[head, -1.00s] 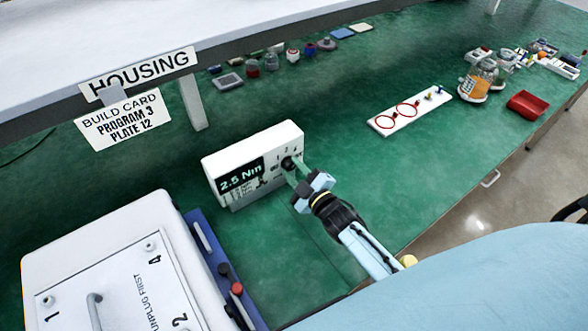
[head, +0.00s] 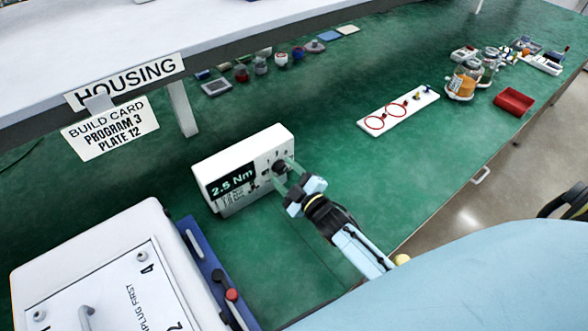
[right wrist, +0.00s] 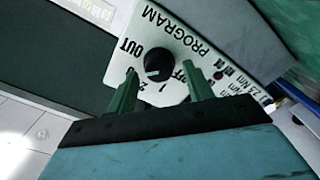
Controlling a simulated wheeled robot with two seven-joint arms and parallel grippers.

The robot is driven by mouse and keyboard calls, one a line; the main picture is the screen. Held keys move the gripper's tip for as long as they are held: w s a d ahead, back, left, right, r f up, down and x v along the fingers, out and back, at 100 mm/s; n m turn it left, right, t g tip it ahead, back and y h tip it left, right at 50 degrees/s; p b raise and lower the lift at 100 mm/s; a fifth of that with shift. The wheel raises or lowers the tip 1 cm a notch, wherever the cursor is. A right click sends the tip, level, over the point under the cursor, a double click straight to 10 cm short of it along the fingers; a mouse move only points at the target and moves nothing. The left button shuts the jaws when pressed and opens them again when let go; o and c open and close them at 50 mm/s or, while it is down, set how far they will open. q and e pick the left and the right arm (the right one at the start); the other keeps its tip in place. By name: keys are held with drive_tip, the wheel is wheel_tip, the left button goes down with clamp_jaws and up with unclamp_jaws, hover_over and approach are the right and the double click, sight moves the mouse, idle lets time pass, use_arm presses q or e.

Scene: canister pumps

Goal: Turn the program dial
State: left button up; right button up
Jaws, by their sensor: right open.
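The white controller box (head: 215,203) stands on the green bench, with a display reading 2.5 Nm. Its black round program dial (head: 281,166) is at the right end of the front face, partly hidden by my gripper in the head view. In the right wrist view the dial (right wrist: 158,66) shows whole, with OUT, 1, 2 and other marks around it and PROGRAM printed nearby. My right gripper (head: 287,180) is open in front of the dial. In the wrist view its two green fingertips (right wrist: 162,84) lie apart, either side of the dial's lower edge; contact cannot be told. My left gripper is out of view.
A build card (head: 110,128) reading PROGRAM 3, PLATE 12 hangs from the shelf edge. A white housing unit (head: 95,255) stands at the lower left, beside a blue strip with a red knob. A white plate with red rings (head: 398,110) and a red tray (head: 514,101) lie further right.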

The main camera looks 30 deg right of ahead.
drive_tip(key=s+d, duration=0.2)
drive_tip(key=s, duration=1.1)
